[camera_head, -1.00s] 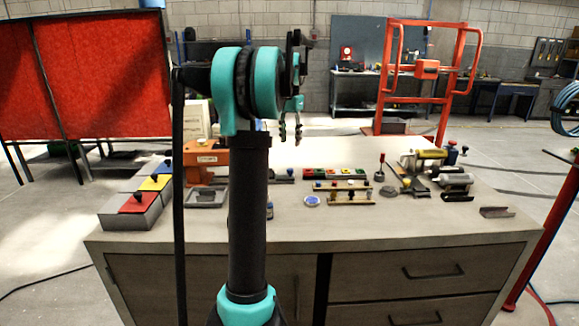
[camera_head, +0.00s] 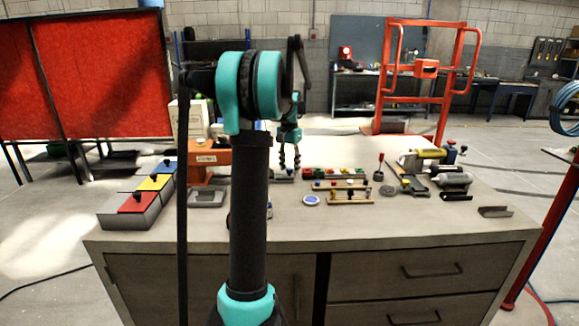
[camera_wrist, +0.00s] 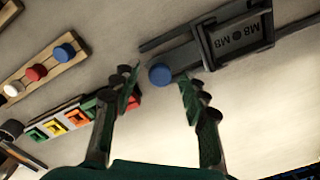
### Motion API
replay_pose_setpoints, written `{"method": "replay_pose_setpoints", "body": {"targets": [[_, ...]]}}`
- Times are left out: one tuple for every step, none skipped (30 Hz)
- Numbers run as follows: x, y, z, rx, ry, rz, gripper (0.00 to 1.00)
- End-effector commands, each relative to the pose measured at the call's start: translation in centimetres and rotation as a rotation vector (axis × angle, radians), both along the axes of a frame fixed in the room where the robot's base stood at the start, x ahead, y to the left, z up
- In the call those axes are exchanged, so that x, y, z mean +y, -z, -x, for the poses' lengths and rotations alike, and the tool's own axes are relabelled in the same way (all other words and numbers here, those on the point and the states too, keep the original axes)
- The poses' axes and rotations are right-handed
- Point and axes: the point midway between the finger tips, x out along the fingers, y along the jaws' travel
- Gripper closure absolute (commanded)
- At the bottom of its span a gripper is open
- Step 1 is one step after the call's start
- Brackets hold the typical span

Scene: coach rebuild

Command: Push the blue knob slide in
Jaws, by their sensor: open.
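The dark grey slide (camera_wrist: 235,38), marked M8, lies on the table in the wrist view. Its round blue knob (camera_wrist: 160,75) sits at its left end. My gripper (camera_wrist: 158,84) is open, with one finger on each side of the knob in the picture. I cannot tell whether either finger touches the knob or how high they are above it. In the head view my gripper (camera_head: 290,161) hangs just above the slide area, behind my arm column, and the knob is too small to make out there.
A wooden strip with blue, red and white knobs (camera_wrist: 38,76) and a tray of coloured squares (camera_wrist: 52,126) lie left of my gripper in the wrist view. An orange device (camera_head: 207,155) and lidded boxes (camera_head: 135,215) stand left on the table. The front tabletop is clear.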

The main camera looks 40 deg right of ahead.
Motion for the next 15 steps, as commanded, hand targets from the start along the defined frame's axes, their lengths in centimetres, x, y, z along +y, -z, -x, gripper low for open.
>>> {"method": "replay_pose_setpoints", "body": {"targets": [[0.00, -0.01, 0.00, 0.000, 0.000, 0.000, 0.56], [0.00, -0.01, 0.00, 0.000, 0.000, 0.000, 0.58], [0.00, -0.02, 0.00, 0.000, 0.000, 0.000, 0.63], [0.00, -0.02, 0.00, 0.000, 0.000, 0.000, 0.67], [0.00, -0.02, 0.00, 0.000, 0.000, 0.000, 0.71], [0.00, -0.02, 0.00, 0.000, 0.000, 0.000, 0.76], [0.00, -0.02, 0.00, 0.000, 0.000, 0.000, 0.79], [0.00, -0.02, 0.00, 0.000, 0.000, 0.000, 0.83], [0.00, -0.03, 0.00, 0.000, 0.000, 0.000, 0.88], [0.00, -0.03, 0.00, 0.000, 0.000, 0.000, 0.92], [0.00, -0.03, 0.00, 0.000, 0.000, 0.000, 0.95], [0.00, -0.03, 0.00, 0.000, 0.000, 0.000, 1.00], [0.00, -0.03, 0.00, 0.000, 0.000, 0.000, 1.00], [0.00, -0.03, 0.00, 0.000, 0.000, 0.000, 1.00], [0.00, -0.03, 0.00, 0.000, 0.000, 0.000, 1.00]]}}
